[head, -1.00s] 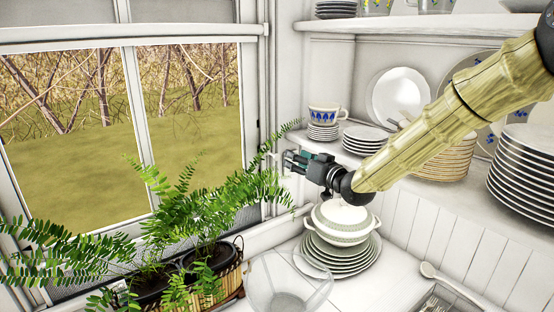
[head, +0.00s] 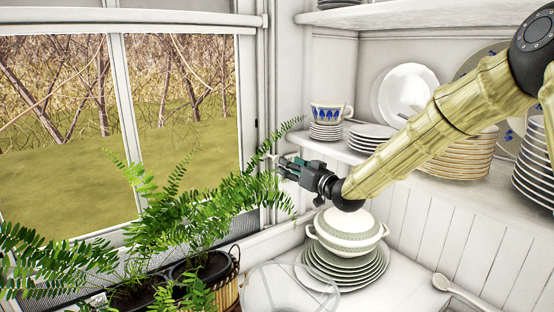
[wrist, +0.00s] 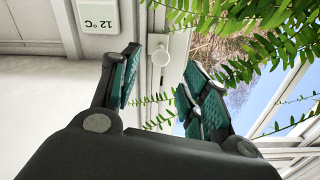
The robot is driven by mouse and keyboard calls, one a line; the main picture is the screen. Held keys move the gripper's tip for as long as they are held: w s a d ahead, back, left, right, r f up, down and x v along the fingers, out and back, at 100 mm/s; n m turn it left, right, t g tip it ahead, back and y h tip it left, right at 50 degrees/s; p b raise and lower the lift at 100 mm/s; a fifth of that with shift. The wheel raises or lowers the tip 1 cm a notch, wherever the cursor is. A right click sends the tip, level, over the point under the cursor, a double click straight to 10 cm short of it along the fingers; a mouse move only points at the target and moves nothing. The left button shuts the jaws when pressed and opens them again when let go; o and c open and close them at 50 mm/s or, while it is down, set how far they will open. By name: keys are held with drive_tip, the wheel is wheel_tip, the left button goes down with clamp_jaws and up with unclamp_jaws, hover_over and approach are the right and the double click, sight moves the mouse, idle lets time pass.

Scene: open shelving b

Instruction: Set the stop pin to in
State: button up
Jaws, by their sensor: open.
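The stop pin appears to be the small white round knob (wrist: 160,56) on a pale plate on the window frame, in the wrist view. My gripper (wrist: 163,66) is open, with one green-padded finger on each side of the knob in the picture. I cannot tell whether the knob lies between the pads or beyond them, and no contact is visible. In the head view my gripper (head: 283,166) is at the window's right side post, above the lidded tureen. The pin is too small to make out clearly there. How far it sticks out is unclear.
A fern (head: 190,205) reaches up close to the gripper, and its fronds show in the wrist view. A white tureen (head: 347,228) on stacked plates stands below. A blue-patterned cup (head: 327,112) stands on the shelf at right. A small 12 °C display (wrist: 98,16) is near the knob.

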sight(277, 159)
drive_tip(key=p+x, duration=0.2)
drive_tip(key=x, duration=0.6)
drive_tip(key=shift+p, duration=0.3)
clamp_jaws()
